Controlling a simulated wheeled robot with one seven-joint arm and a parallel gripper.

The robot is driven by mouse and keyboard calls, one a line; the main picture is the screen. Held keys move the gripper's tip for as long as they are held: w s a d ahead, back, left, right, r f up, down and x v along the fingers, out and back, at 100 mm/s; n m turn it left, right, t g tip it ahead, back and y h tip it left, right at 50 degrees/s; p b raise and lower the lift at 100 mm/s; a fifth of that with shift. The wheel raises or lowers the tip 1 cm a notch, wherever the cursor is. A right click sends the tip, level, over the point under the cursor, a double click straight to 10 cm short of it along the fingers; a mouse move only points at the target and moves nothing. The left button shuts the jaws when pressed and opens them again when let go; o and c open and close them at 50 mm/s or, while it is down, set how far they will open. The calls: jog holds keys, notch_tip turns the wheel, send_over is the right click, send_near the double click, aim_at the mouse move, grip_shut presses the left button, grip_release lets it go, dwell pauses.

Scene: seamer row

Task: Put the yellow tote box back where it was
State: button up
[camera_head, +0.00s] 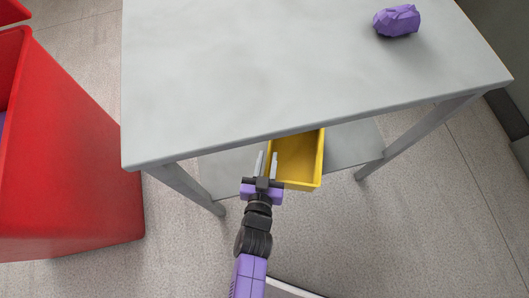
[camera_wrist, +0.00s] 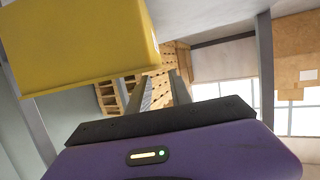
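The yellow tote box (camera_head: 313,172) is under the grey table, with its front end showing past the tabletop edge. Its back part is hidden under the tabletop, and the visible inside looks empty. In the wrist view the tote (camera_wrist: 80,40) fills the upper left. My gripper (camera_head: 267,164) is at the tote's left side, its two fingers apart with nothing seen between them. In the wrist view the fingers (camera_wrist: 160,92) point past the tote's lower right corner. I cannot tell whether a finger touches the tote.
The grey table (camera_head: 260,80) has a lower shelf (camera_head: 350,145) and legs on both sides of the tote. A purple lump (camera_head: 397,20) lies on the tabletop at the back right. A large red bin (camera_head: 70,160) stands at the left. The floor right of my arm is mostly clear.

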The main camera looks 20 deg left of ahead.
jog(key=p+v, duration=0.1)
jog(key=v, duration=0.5)
jog(key=shift+s, duration=0.2)
jog(key=shift+d+r, duration=0.15)
jog(key=s+d+r+m+h, duration=0.1)
jog(key=s+d+r+m, duration=0.1)
jog(key=s+d+r, duration=0.5)
jog(key=s+d+r+m+h, duration=0.1)
jog(key=s+d+r+h, duration=0.1)
jog(key=s+d, duration=0.5)
jog(key=s+d+r, duration=0.2)
jog(key=d+r, duration=1.1)
jog(key=shift+s+d+r+n, duration=0.25)
jog(key=shift+s+r+n, duration=0.05)
jog(key=shift+p, duration=0.3)
notch_tip(320, 180, up, 23)
jog(key=p, duration=2.3)
